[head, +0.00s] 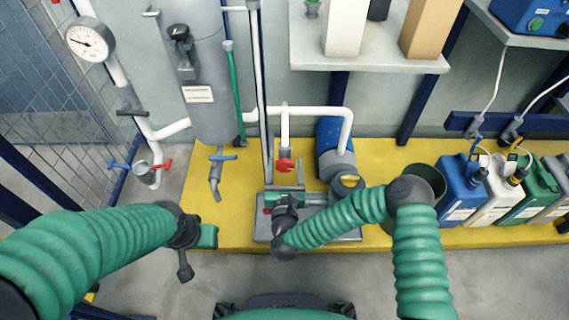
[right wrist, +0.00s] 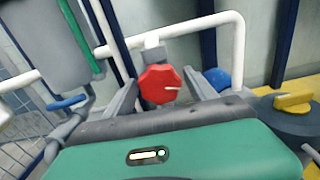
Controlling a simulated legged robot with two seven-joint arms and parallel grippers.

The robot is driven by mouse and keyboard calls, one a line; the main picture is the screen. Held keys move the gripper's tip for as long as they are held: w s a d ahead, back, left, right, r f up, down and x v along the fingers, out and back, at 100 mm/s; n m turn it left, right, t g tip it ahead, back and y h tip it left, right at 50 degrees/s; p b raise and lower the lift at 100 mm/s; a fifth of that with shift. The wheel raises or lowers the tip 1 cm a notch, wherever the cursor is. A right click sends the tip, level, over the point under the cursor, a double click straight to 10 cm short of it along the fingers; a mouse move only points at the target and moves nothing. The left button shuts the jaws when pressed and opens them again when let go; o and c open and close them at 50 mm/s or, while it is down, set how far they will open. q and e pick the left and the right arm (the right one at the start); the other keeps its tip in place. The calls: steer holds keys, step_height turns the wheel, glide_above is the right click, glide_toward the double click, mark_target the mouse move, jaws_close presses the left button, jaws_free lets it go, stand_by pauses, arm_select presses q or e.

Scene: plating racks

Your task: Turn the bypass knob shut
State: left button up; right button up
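The red bypass knob (head: 285,165) sits at the lower end of a white vertical pipe, behind the yellow platform's pump gear. It also shows in the right wrist view (right wrist: 158,85), round and lobed, with a white mark pointing right. My right gripper (head: 284,178) is in front of the knob, open, with one finger on each side of it in the wrist view. A gap shows between the knob and each finger there; contact is not visible. My left gripper (head: 208,237) hangs low at the left, away from the knob; its fingers are hidden.
A grey tank (head: 205,90) with a blue-handled tap (head: 222,157) stands left of the knob. A blue pump (head: 333,145) and a yellow-topped cap (head: 349,181) are to the right. White pipes run above. Several jugs (head: 460,185) line the far right.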

steer(key=c, duration=1.1)
steer(key=shift+r+p, duration=0.15)
steer(key=shift+p, duration=0.15)
steer(key=n+p, duration=0.2)
steer(key=p, duration=0.1)
steer(key=n+p, duration=0.1)
steer(key=n, duration=0.1)
steer(key=shift+r, duration=0.25)
steer(key=shift+f+n+p, duration=0.35)
steer(key=shift+n, duration=0.45)
steer(key=o, duration=1.4)
steer(key=shift+c, duration=0.2)
steer(key=shift+f, duration=0.1)
